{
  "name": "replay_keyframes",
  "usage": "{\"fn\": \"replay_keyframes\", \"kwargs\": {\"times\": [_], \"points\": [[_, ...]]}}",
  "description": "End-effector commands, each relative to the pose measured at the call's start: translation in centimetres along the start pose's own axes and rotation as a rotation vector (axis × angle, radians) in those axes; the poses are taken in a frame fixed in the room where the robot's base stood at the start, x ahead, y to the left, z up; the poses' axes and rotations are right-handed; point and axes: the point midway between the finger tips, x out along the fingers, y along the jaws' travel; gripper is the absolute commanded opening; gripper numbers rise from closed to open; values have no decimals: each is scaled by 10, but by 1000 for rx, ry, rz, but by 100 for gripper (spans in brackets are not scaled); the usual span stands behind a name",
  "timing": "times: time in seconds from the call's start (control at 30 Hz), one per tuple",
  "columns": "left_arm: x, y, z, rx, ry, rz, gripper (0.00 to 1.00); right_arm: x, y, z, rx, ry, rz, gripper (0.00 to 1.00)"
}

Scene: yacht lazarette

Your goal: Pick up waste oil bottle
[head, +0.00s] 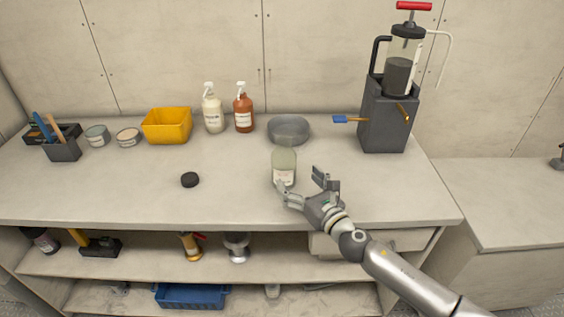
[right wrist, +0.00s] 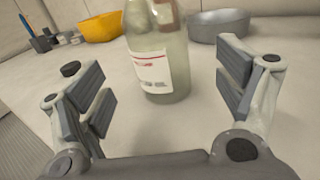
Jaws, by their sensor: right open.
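The waste oil bottle (head: 284,166) is pale, translucent and greenish, with a white label, and stands upright on the bench top (head: 120,195). My right gripper (head: 303,186) is open and empty, low over the bench at the bottle's near right side. In the right wrist view the bottle (right wrist: 158,55) stands ahead, between and beyond the open fingers (right wrist: 167,85), apart from them; its top is cut off by the frame. A black round cap (head: 190,180) lies on the bench to the left; it also shows in the right wrist view (right wrist: 70,69). My left gripper is not in view.
A grey bowl (head: 289,130) sits behind the bottle. A white pump bottle (head: 213,110), a brown pump bottle (head: 243,108) and a yellow bin (head: 167,125) stand at the back. A dark pump unit (head: 385,115) stands at the back right. The bench's front middle is clear.

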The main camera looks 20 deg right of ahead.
Motion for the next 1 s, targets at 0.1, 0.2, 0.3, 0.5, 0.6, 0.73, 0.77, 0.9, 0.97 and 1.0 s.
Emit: {"fn": "replay_keyframes", "kwargs": {"times": [0.1,0.2,0.3,0.5,0.6,0.73,0.77,0.9,0.97,1.0], "points": [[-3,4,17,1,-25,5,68,16,0,1,0,-1,0,88],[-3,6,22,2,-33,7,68,22,0,0,0,0,0,88],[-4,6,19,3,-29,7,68,28,1,0,1,0,0,88],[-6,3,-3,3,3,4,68,55,2,0,3,-1,0,88],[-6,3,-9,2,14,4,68,67,1,-1,2,0,-1,88],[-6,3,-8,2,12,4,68,74,1,-2,1,0,0,88],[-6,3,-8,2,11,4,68,75,1,-2,1,1,1,88],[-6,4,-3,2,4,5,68,75,1,-2,0,1,1,88],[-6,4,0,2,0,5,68,75,1,-2,0,1,1,88],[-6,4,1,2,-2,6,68,75,1,-2,0,1,1,83]]}}
